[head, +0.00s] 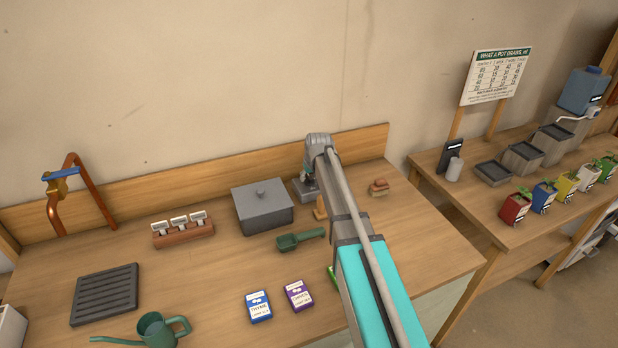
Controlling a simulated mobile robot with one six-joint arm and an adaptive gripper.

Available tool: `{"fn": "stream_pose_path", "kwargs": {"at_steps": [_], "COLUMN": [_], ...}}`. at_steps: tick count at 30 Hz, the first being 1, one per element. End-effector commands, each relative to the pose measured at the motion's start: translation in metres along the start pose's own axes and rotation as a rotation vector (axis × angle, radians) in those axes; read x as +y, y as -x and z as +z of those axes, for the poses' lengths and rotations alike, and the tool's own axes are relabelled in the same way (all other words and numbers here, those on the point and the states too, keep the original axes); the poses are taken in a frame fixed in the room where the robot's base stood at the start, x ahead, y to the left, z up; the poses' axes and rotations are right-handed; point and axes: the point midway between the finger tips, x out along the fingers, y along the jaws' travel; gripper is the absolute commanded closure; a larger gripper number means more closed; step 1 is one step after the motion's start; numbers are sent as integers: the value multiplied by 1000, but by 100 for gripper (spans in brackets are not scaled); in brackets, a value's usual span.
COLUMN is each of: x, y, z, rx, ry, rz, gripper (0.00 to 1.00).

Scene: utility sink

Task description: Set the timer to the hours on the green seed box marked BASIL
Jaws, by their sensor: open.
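A green seed box (332,275) shows only as a sliver beside my arm, and its label is hidden. A blue seed box (258,306), which seems to read THYME, and a purple seed box (298,296), which seems to read CHIVES, lie to its left. My gripper (309,184) is open, pointing down at the back of the table. It is over or beside a small grey device (301,193), which may be the timer. Its face is too small and too covered to read, and I cannot tell whether the fingers touch it.
A grey lidded box (263,210) stands left of the gripper, with a green scoop (299,240) in front. A rack with white tags (183,230), black slatted tray (105,295) and green watering can (156,330) are farther left. A second bench (480,222) with colored pots stands right.

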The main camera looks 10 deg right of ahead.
Motion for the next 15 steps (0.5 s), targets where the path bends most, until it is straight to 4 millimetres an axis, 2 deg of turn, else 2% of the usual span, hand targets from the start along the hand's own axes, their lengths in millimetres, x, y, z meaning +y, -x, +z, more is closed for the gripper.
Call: {"fn": "stream_pose_path", "kwargs": {"at_steps": [4, 13, 15], "x": [0, 0, 0], "y": [0, 0, 0], "z": [0, 0, 0], "rx": [0, 0, 0], "ry": [0, 0, 0], "rz": [0, 0, 0], "gripper": [43, 99, 100]}}
